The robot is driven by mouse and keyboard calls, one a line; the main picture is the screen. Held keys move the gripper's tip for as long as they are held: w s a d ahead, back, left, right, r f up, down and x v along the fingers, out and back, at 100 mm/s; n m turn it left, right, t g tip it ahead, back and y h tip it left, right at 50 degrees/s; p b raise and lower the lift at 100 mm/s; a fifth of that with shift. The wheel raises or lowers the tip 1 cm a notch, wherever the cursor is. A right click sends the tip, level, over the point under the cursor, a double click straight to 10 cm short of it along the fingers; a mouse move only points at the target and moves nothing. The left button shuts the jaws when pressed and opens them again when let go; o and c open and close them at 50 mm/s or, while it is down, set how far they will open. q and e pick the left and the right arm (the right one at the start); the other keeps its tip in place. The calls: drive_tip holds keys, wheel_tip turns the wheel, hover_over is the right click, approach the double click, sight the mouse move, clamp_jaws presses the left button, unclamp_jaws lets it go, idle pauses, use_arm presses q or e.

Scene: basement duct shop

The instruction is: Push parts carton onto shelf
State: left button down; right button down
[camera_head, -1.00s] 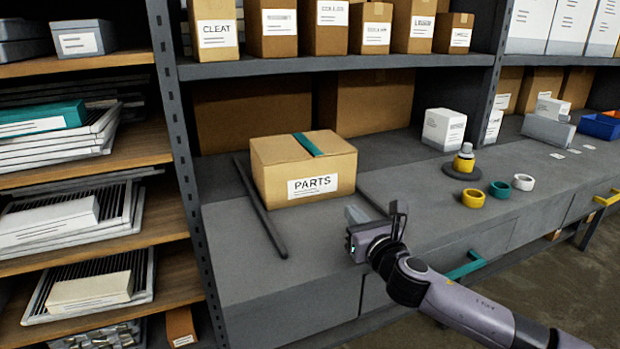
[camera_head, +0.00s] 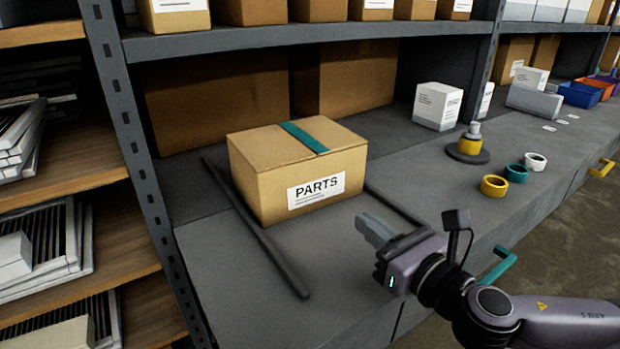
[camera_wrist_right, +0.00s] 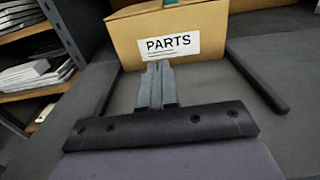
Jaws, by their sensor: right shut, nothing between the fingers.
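The parts carton (camera_head: 262,194) is a brown box with a teal tape strip and a white PARTS label. It stands upright on the grey bench between two dark rails, partly under the shelf (camera_head: 300,40) above. In the right wrist view the carton (camera_wrist_right: 215,35) is straight ahead. My right gripper (camera_head: 367,226) is shut and empty, in front of the carton and to its right in the head view. My left gripper is not in view.
The left rail (camera_head: 258,232) and right rail (camera_head: 393,204) flank the carton. Large brown boxes (camera_head: 215,103) stand behind it. A yellow-and-grey item (camera_head: 469,145), tape rolls (camera_head: 494,186) and a white box (camera_head: 437,106) are to the right. A metal upright (camera_head: 128,145) stands left.

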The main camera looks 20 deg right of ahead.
drive_tip(key=shift+r, duration=0.1)
drive_tip(key=shift+w+a+r+p, duration=0.1)
drive_tip(key=shift+w+p, duration=0.25)
drive_tip(key=shift+w, duration=0.5)
drive_tip(key=p, duration=0.2)
approach(311, 178)
drive_tip(key=w, duration=0.5)
drive_tip(key=shift+w+a+r, duration=0.1)
drive_tip(key=shift+a, duration=0.3)
drive_tip(key=shift+w+a, duration=0.1)
drive_tip(key=shift+w, duration=0.7)
